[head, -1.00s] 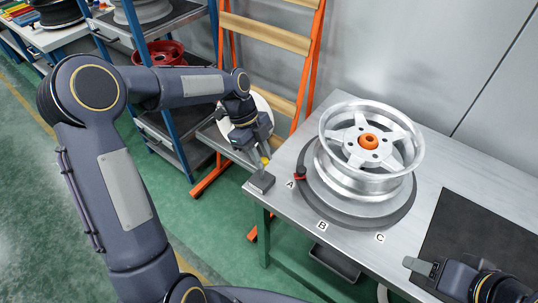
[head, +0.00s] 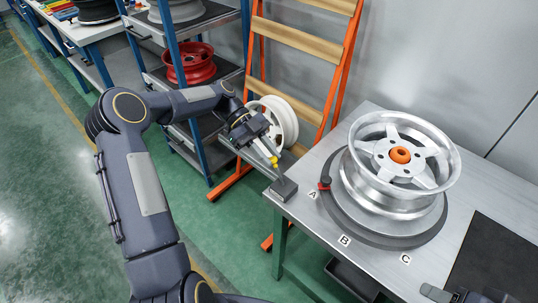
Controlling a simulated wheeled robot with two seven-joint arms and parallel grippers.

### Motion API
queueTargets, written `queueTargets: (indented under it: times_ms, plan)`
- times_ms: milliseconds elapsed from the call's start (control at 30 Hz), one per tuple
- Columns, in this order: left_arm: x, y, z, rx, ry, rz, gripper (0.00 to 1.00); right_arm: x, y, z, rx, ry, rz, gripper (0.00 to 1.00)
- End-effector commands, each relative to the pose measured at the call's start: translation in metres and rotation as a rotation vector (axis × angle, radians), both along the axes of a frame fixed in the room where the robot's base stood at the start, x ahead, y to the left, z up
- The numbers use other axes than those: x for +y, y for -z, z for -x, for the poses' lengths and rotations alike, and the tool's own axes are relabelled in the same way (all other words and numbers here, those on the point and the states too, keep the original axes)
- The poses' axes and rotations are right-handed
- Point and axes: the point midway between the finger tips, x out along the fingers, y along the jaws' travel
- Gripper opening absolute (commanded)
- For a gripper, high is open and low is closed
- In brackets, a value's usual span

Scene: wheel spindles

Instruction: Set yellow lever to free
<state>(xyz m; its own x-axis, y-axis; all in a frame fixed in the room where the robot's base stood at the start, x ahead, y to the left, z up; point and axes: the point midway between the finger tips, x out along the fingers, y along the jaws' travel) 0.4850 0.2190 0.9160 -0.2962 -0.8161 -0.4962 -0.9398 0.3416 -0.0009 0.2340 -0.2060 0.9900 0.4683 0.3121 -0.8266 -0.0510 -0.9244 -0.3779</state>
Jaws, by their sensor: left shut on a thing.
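The yellow lever (head: 274,161) stands on a dark grey block (head: 284,189) at the left corner of the metal table. Only a little of its yellow shows, at the fingers. My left gripper (head: 271,156) is shut on the yellow lever, just above and left of the block. The fingers hide most of the lever, and I cannot read any setting marks. My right gripper (head: 436,293) is only partly in view at the bottom edge, and its jaw opening cannot be made out.
A silver wheel with an orange hub (head: 400,155) sits on a dark round base with a red pointer (head: 324,186) by label A; labels B and C follow its rim. A black mat (head: 492,262) lies right. An orange rack with a white wheel (head: 285,122) stands behind.

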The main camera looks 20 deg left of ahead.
Motion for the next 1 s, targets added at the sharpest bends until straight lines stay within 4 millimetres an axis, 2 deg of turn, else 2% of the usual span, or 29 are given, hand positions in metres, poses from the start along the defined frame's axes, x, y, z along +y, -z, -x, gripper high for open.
queueTargets:
  times_ms: [467, 500, 633, 1000]
  plan:
    - [0.0006, 0.0008, -0.0003, 0.005, -0.002, 0.011, 0.0, 0.0, 0.0012, 0.0, 0.0, 0.0, 0.0, 0.5]
    - [0.0006, 0.0009, -0.0003, 0.005, -0.002, 0.011, 0.28, -0.0001, 0.0012, -0.0001, 0.0, 0.0, 0.0, 0.5]
    - [0.0005, 0.001, -0.0003, 0.005, -0.002, 0.011, 0.45, 0.0, 0.0012, 0.0, 0.0, 0.0, 0.0, 0.5]
    - [0.0063, -0.0017, -0.0028, 0.003, -0.002, 0.009, 0.45, 0.0, 0.0027, 0.0, 0.0, 0.0, 0.0, 0.5]
